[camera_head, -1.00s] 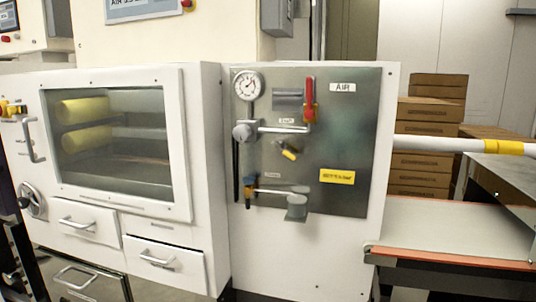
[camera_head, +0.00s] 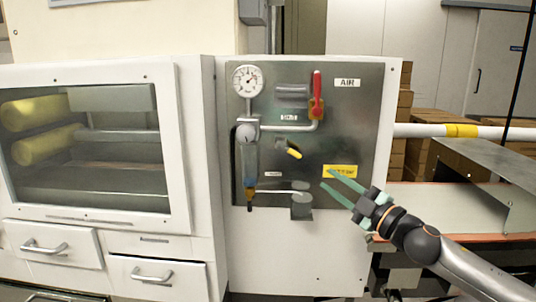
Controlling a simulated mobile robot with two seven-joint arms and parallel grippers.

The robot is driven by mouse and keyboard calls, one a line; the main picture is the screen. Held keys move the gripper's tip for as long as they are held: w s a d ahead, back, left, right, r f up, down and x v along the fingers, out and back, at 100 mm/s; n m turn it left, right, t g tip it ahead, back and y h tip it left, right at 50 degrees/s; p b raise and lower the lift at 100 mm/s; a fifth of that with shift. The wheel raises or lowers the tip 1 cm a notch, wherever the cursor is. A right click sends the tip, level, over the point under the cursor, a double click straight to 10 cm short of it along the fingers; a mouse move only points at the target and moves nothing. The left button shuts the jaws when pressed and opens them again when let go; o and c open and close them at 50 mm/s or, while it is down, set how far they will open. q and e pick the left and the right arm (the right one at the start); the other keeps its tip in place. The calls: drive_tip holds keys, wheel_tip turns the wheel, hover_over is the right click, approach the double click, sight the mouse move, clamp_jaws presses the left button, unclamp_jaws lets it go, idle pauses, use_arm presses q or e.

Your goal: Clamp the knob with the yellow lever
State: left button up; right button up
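The yellow lever (camera_head: 294,153) is short and sticks out down and to the right from a small grey body (camera_head: 281,143) in the middle of the metal air panel. A round grey knob (camera_head: 246,131) sits to its left on the pipe below the gauge; I cannot tell whether this is the knob that the lever clamps. My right gripper (camera_head: 328,178) comes in from the lower right. Its two greenish fingers are apart and empty, pointing up and left, below and right of the yellow lever and not touching it. My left gripper is out of view.
A gauge (camera_head: 248,81) is at the panel's upper left. A red-handled valve (camera_head: 317,93) stands above the yellow lever. A yellow label (camera_head: 341,171) is by my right fingers. A grey fitting (camera_head: 301,206) juts out below. A conveyor belt (camera_head: 425,197) lies at the right.

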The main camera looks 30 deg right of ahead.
sight(299, 157)
drive_tip(key=p+x, duration=0.1)
drive_tip(key=x, duration=0.1)
drive_tip(key=p+x, duration=0.1)
drive_tip(key=x, duration=0.2)
drive_tip(key=r+x, duration=0.1)
drive_tip(key=x, duration=0.1)
drive_tip(key=shift+w+a+r+p, duration=0.15)
drive_tip(key=shift+w+p, duration=0.1)
drive_tip(key=shift+p, duration=0.15)
drive_tip(key=p+x, duration=0.1)
drive_tip(key=x, duration=0.2)
drive_tip(key=shift+w, duration=0.3)
drive_tip(key=shift+w+a+p, duration=0.2)
drive_tip(key=shift+w+p, duration=0.1)
drive_tip(key=shift+w, duration=0.35)
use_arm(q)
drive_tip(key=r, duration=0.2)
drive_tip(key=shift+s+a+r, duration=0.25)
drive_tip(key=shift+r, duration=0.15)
use_arm(e)
drive_tip(key=shift+c, duration=0.3)
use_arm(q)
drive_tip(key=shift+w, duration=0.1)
use_arm(e)
clamp_jaws()
